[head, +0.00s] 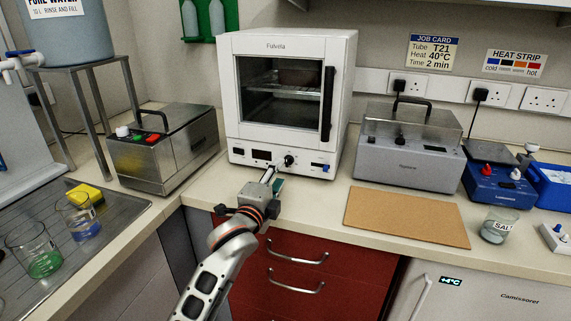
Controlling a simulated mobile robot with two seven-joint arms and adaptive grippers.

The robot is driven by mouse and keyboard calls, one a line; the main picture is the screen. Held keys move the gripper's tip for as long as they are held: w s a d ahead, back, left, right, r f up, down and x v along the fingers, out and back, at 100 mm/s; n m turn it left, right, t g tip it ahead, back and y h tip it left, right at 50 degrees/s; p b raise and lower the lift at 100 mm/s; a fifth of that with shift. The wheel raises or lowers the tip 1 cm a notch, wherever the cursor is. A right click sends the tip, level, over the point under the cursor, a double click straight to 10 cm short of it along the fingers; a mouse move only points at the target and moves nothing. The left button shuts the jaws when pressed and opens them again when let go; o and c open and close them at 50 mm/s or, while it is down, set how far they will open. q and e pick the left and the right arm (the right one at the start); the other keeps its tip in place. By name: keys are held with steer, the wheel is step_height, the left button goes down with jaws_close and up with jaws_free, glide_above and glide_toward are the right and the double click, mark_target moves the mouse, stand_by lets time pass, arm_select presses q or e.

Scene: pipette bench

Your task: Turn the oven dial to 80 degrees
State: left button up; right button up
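The white oven (237,100) stands on the bench at the back, its glass door closed. Its black dial (289,160) is on the lower front panel, right of a small dark display (262,155); the display figures and dial setting are too small to read. My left gripper (273,174) reaches up from below, its tips just below and left of the dial. I cannot tell whether they touch the dial, nor how wide the fingers are. My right gripper is out of view.
A steel water bath (150,165) stands left of the oven, a lidded grey machine (408,160) right of it. A brown board (406,217) lies in front of that machine. A salt beaker (499,226) stands at the right. Red drawers (320,270) are below the bench edge.

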mark_target(285, 164)
arm_select(q)
steer(key=x, duration=0.2)
steer(key=b+x, duration=0.1)
steer(key=x, duration=0.2)
steer(key=shift+f, duration=0.2)
steer(key=shift+w+d+r, duration=0.1)
steer(key=shift+w+d, duration=0.1)
steer(key=shift+w, duration=0.25)
jaws_close()
